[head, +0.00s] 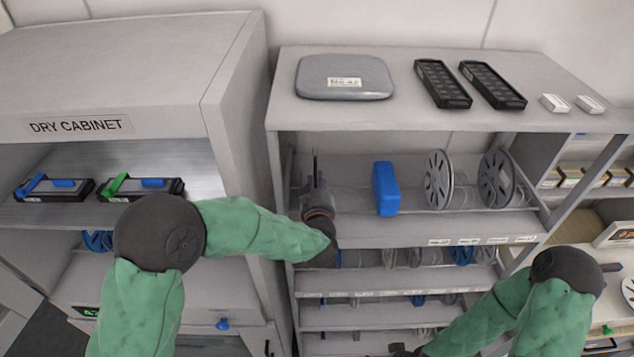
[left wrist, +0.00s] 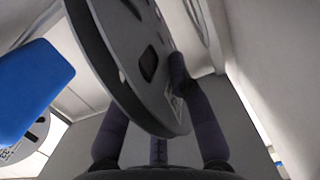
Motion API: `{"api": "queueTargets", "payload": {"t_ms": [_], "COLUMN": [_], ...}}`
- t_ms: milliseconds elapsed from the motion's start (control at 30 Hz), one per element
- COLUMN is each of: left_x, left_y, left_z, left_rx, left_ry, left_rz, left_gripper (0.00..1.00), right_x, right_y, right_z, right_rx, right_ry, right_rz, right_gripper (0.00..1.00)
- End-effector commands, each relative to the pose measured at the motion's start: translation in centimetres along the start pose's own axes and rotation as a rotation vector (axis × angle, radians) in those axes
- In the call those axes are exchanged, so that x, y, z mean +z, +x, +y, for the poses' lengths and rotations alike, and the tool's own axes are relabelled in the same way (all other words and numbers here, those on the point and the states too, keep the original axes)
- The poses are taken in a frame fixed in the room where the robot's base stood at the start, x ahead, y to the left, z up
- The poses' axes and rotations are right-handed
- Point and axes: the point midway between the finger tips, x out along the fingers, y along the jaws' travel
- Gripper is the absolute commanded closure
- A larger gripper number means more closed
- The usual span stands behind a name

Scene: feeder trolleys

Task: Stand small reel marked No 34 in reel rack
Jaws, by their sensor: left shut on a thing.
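A grey reel (left wrist: 125,50) fills the middle of the left wrist view, tilted there. My left gripper (left wrist: 150,105) is shut on it, one finger on each side of its rim. In the head view my left gripper (head: 316,190) is inside the left end of the rack's top bay, and the reel shows at most as a thin dark edge there. A white label is on the reel's face, but I cannot read its number. The reel rack (head: 400,231) has wire dividers. My right gripper (head: 405,349) is barely in view at the bottom edge; its fingers do not show clearly.
Right of my left gripper stand a blue block-like item (head: 385,188) and two grey reels (head: 438,180) (head: 497,178). Lower shelves hold more reels. A dry cabinet (head: 228,130) stands close on the left. A grey case (head: 345,78) and black trays (head: 442,84) lie on top.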

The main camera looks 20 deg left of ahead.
Motion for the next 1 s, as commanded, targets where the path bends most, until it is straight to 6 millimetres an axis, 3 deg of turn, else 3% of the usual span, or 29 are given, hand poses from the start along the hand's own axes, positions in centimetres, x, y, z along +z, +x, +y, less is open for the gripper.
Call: {"api": "queueTargets", "payload": {"t_ms": [167, 200, 300, 667, 1000], "left_x": [-0.1, -0.1, -0.1, 0.0, -0.1], "left_y": [0.0, 0.0, 0.0, -0.3, -3.1], "left_z": [0.0, 0.0, 0.0, 0.0, 0.1], "left_rx": [0.000, 0.000, 0.000, 0.001, 0.001], "left_ry": [0.000, 0.000, 0.000, 0.000, 0.000], "left_rz": [0.001, 0.001, 0.001, 0.000, 0.001], "left_gripper": [1.00, 0.74, 0.52, 0.52, 0.52], "right_x": [0.0, 0.0, 0.0, 0.0, 0.0], "right_y": [0.0, 0.0, 0.0, -0.1, -0.7], "right_z": [0.0, 0.0, 0.0, 0.0, -0.2], "right_rx": [0.000, 0.000, 0.000, 0.000, 0.000], "right_ry": [0.000, 0.000, 0.000, 0.000, 0.000], "right_rz": [0.000, 0.000, 0.000, 0.000, 0.000], "right_gripper": [0.00, 0.00, 0.00, 0.00, 0.00]}}
